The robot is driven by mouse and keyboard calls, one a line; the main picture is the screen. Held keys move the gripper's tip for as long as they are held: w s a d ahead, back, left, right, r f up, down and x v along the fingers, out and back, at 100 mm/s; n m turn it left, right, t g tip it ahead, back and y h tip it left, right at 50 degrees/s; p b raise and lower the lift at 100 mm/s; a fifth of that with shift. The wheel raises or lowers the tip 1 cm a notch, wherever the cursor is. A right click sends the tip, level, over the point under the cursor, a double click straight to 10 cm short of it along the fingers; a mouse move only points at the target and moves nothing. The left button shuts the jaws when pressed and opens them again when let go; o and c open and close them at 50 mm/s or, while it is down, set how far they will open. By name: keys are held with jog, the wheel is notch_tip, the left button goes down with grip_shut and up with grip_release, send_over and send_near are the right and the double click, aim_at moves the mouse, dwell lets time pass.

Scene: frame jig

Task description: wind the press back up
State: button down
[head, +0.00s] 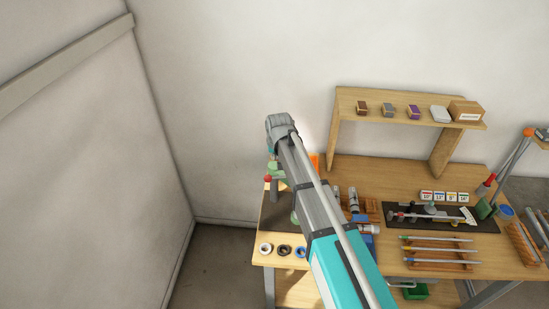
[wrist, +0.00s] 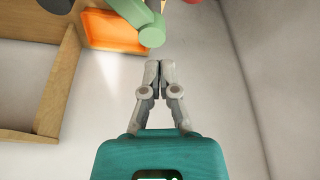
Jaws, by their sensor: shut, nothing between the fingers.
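The press shows in the head view as green and grey parts (head: 273,167) at the left end of the workbench, largely hidden behind my arm. A red ball (head: 267,178) sits at its left side. In the wrist view a green rounded bar of it (wrist: 150,36) lies just beyond my fingertips, with a dark round part at the upper left edge and a bit of red at the top. My gripper (wrist: 158,72) is shut with its fingertips together and empty, apart from the green bar. The rest of the press is out of the wrist view.
An orange panel or tray (wrist: 115,30) lies beyond the green bar, beside a wooden frame (wrist: 55,85). The workbench (head: 400,175) holds a shelf (head: 350,100), coloured rings (head: 284,250), a rod rack (head: 438,265) and a dark tool mat (head: 480,222). The wall is bare behind.

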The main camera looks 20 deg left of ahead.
jog(key=shift+b+x, duration=3.8)
jog(key=shift+x, duration=0.5)
jog(key=shift+s+d+r+p, duration=0.25)
jog(key=shift+s+d, duration=0.3)
jog(key=shift+s, duration=0.3)
jog(key=shift+s+d+r+p, duration=0.25)
jog(key=shift+s+d, duration=0.3)
jog(key=shift+s, duration=0.3)
jog(key=shift+s+a, duration=0.2)
jog(key=shift+s, duration=0.1)
